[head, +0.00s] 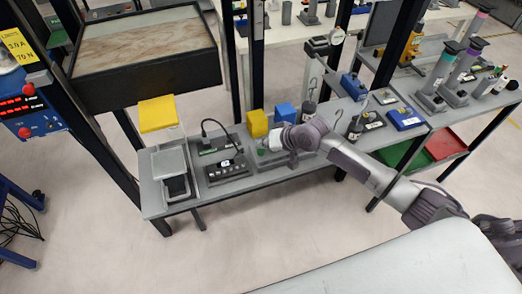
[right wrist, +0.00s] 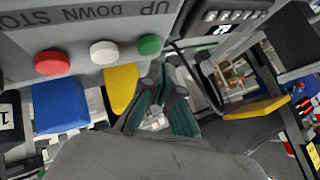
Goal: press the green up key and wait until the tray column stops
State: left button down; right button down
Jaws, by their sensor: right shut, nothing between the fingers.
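The control box with UP, DOWN and STOP lettering fills the upper left of the right wrist view (right wrist: 90,30). Its green up key (right wrist: 149,44) sits beside a white key (right wrist: 103,52) and a red key (right wrist: 51,62). My right gripper (right wrist: 163,76) is shut and empty, its tips just below the green key in the picture; I cannot tell whether they touch it. In the head view my right gripper (head: 270,146) is over the box on the bench. A yellow tray (head: 158,113) tops a pale column at the bench's left end. My left gripper is out of view.
The floor in front is clear.

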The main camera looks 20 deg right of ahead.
jog(key=shift+f, duration=0.1)
jog(key=shift+f, duration=0.3)
